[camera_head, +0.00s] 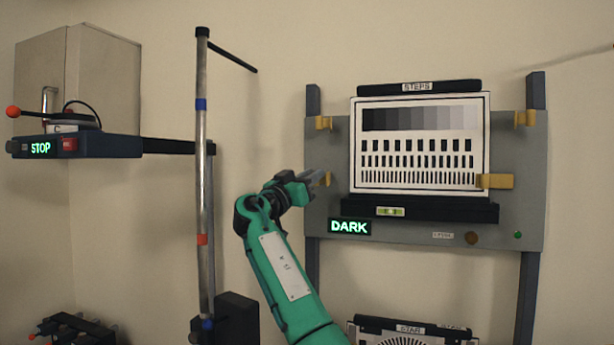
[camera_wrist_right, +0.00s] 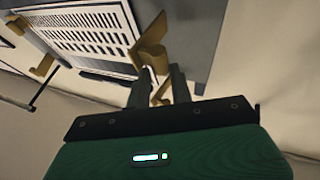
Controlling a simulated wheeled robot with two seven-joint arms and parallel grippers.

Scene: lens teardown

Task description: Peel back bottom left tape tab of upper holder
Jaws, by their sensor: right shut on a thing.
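The upper holder (camera_head: 420,232) is a grey panel carrying a STEPS chart (camera_head: 420,148) with grey patches and rows of black bars. My right gripper (camera_head: 318,178) is at the holder's lower left, shut on the ochre bottom left tape tab (camera_head: 327,178). In the head view this tab sits left of the chart, clear of its face. In the right wrist view my right gripper (camera_wrist_right: 160,88) has ochre tab material (camera_wrist_right: 160,91) between its fingers. The bottom right tab (camera_head: 495,181) lies over the chart's corner. My left gripper is not in view.
The top left tab (camera_head: 323,123) and top right tab (camera_head: 525,118) stand off the chart. A DARK sign (camera_head: 349,227) is below my gripper. A lower STAR chart (camera_head: 410,338) is partly cut off. A pole (camera_head: 203,150) and STOP box (camera_head: 100,146) stand left.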

